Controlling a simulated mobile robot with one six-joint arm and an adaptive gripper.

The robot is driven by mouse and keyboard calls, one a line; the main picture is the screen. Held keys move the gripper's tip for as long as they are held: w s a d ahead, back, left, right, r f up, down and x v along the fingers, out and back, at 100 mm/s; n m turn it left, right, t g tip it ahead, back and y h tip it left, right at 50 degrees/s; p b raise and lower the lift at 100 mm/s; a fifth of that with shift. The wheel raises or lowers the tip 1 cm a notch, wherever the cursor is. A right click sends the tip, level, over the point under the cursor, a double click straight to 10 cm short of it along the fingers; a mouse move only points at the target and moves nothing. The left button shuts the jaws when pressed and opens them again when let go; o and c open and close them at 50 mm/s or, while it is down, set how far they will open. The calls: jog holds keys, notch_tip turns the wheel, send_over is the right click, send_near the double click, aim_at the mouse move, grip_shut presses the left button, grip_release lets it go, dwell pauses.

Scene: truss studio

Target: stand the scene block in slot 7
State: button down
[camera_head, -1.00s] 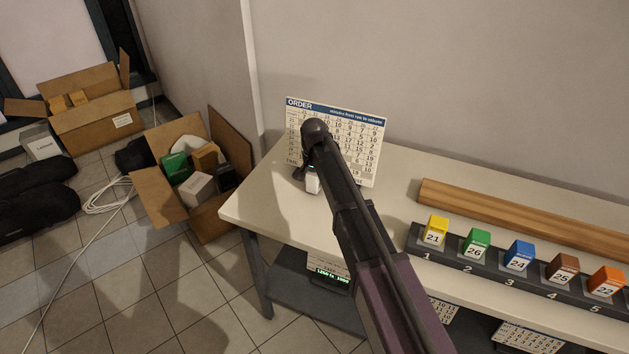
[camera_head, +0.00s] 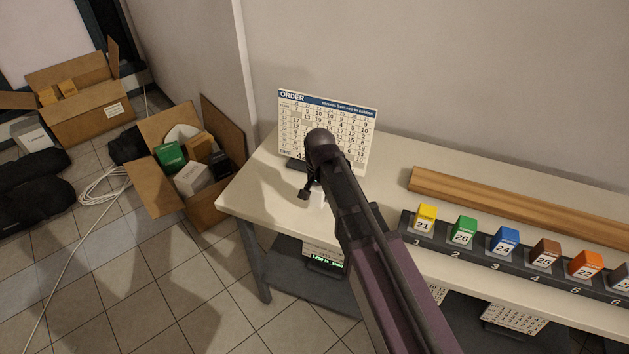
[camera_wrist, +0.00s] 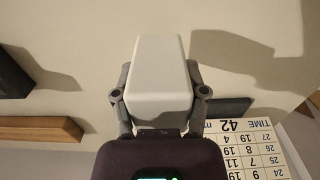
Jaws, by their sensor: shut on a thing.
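My gripper (camera_head: 310,192) is over the left part of the table, in front of the order board, largely hidden behind my own arm. It is shut on a white block (camera_wrist: 158,70), which fills the space between both fingers in the wrist view. In the head view only a small part of the block (camera_head: 318,199) shows. A dark numbered rack (camera_head: 468,254) lies along the table's front at right. Slots 1 to 5 hold yellow, green, blue, brown and orange numbered blocks, and a grey block (camera_head: 622,278) stands at slot 6. Slot 7 is outside the view.
The order board (camera_head: 350,115) stands at the back left of the table (camera_head: 262,203). A long wooden bar (camera_head: 500,200) lies behind the rack. Calendar sheets sit on the shelf below. Open cardboard boxes (camera_head: 160,193) and cables (camera_head: 98,190) are on the floor at left.

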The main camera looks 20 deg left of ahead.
jog(key=shift+s+d+r, duration=0.1)
jog(key=shift+s+d, duration=0.2)
jog(key=shift+s, duration=0.2)
jog(key=shift+s+d, duration=0.3)
jog(key=shift+s, duration=0.2)
dwell(0.5)
